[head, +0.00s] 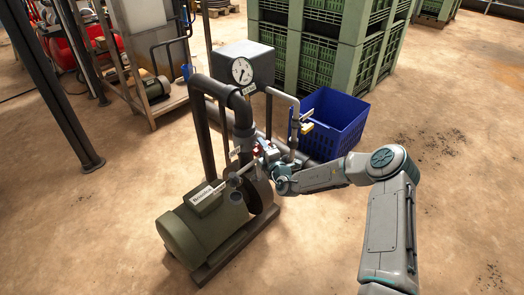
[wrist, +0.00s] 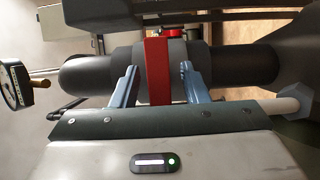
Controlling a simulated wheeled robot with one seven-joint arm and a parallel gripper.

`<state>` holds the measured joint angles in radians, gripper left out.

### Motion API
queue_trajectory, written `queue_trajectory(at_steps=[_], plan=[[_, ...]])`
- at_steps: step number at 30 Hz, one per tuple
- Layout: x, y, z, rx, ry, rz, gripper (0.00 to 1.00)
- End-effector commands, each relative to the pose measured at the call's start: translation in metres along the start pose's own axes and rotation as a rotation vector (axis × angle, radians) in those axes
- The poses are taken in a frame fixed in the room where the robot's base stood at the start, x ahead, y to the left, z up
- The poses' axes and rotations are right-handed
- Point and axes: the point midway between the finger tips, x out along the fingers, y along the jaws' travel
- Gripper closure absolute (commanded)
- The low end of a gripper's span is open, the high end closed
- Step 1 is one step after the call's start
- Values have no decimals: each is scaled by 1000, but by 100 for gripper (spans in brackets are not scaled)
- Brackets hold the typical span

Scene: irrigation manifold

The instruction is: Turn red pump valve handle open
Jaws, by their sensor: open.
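The red pump valve handle (wrist: 158,75) is a flat red bar in the wrist view, lying across a dark grey pipe. The two blue-grey fingers of my gripper (wrist: 157,88) are open on either side of it, with a gap on both sides. In the head view, my gripper (head: 262,152) is at the pipework above the green pump (head: 200,232), and a small bit of red shows there. The arm and wrist hide most of the handle in that view. A red round part (wrist: 174,32) shows behind the handle in the wrist view.
A pressure gauge (head: 242,70) on a grey box and dark pipes (head: 203,130) stand close to my gripper. A blue crate (head: 340,125) sits behind my arm. Green stacked crates (head: 318,50) stand at the back. The floor to the right is clear.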

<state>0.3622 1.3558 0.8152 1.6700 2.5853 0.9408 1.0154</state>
Motion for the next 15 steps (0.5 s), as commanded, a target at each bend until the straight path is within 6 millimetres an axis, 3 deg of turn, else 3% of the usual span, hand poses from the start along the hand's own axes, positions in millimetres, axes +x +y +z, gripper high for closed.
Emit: queue_trajectory(at_steps=[8,9,13,15], plan=[[2,0,0,0,0,0,59],[2,0,0,0,0,0,62],[2,0,0,0,0,0,98],[2,0,0,-1,0,0,100]])
